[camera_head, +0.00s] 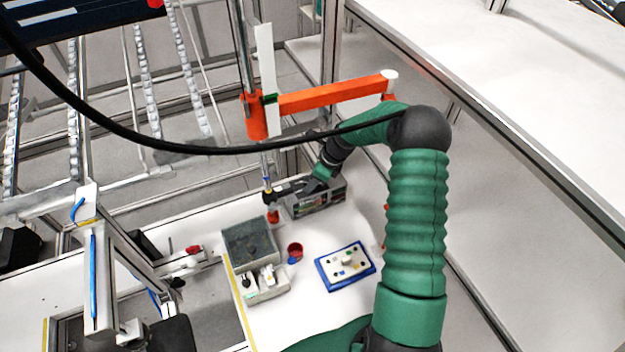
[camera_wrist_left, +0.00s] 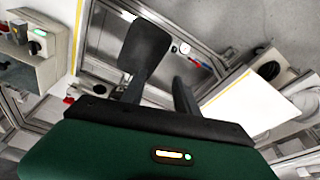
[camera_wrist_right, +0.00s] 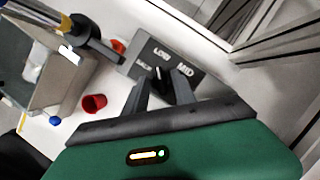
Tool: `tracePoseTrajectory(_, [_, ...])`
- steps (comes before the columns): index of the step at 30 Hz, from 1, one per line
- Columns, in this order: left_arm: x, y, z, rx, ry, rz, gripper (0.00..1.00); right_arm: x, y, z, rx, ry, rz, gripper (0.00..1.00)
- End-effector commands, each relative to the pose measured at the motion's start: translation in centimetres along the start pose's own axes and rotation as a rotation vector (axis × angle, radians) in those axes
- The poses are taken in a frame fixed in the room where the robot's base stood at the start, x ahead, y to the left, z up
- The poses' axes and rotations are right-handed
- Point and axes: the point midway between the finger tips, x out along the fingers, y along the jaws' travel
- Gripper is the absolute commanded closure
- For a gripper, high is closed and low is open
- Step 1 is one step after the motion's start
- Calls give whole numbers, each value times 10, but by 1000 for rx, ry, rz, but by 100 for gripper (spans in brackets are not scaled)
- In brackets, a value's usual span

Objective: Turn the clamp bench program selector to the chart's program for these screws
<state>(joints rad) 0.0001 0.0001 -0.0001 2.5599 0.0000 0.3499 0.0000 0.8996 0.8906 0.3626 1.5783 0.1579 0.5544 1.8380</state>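A dark panel box (camera_head: 320,200) stands at the back of the white table. In the right wrist view its dark face (camera_wrist_right: 150,62) bears the words LOW and MID and a third word, partly covered. A small dark selector knob (camera_wrist_right: 160,74) stands up from it. My right gripper (camera_wrist_right: 160,82) is at the panel, its two fingers on either side of the knob. I cannot tell whether they touch it. My left gripper (camera_wrist_left: 163,65) is open and empty, away from the panel, over a dark recessed frame. I cannot make out the program chart or any screws.
A grey bin (camera_head: 250,243), a small grey device (camera_head: 263,284), a red cup (camera_head: 295,249) and a blue-rimmed board (camera_head: 345,266) are on the table. An orange arm (camera_head: 330,95) on a post overhangs the panel. A black cable crosses the head view.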

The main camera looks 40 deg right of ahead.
Motion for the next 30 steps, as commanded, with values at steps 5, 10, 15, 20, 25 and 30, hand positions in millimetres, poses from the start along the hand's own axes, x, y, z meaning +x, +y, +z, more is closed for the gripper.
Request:
tracePoseTrajectory(5, [0,0,0,0,0,0,64,0,0,0,0,0,-1,68])
tracePoseTrajectory(10, [0,0,0,0,0,0,64,0,0,0,0,0,-1,88])
tracePoseTrajectory(15, [0,0,0,0,0,0,64,1,0,0,0,1,-2,100])
tracePoseTrajectory(20, [0,0,0,0,0,0,64,1,-1,0,0,0,-1,100])
tracePoseTrajectory(25, [-7,0,-2,0,0,0,64,-1,2,3,55,2,-22,100])
tracePoseTrajectory(30, [-25,0,-6,0,0,0,64,-3,4,4,250,4,-103,100])
